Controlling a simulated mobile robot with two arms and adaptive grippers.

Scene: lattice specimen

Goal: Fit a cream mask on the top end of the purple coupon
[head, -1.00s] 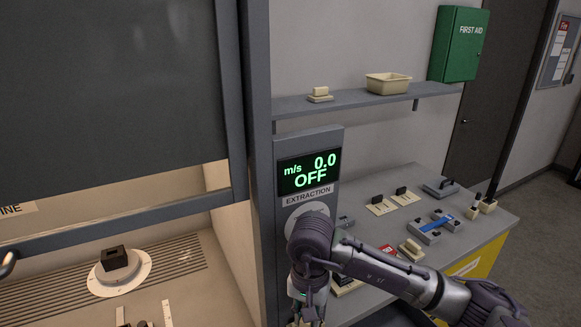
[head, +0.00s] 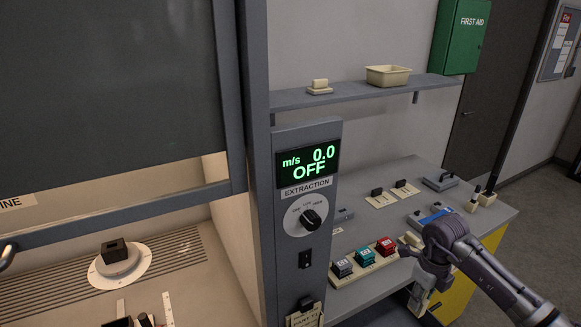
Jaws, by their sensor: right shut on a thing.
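My right gripper (head: 430,266) hangs in front of the workbench at the lower right, pointing down and left. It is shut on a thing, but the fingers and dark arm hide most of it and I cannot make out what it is. A small cream block (head: 412,240) on the bench shows just behind the gripper, partly covered; I cannot tell whether it is a mask. I cannot pick out the purple coupon. My left gripper is not in view.
A cream rack with grey (head: 342,267), teal (head: 365,256) and red (head: 386,246) blocks stands at the bench front. The extraction panel (head: 308,160) reads OFF. A shelf (head: 350,98) holds a cream tub (head: 388,75). The fume hood is at left, with a dark block (head: 116,250) inside.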

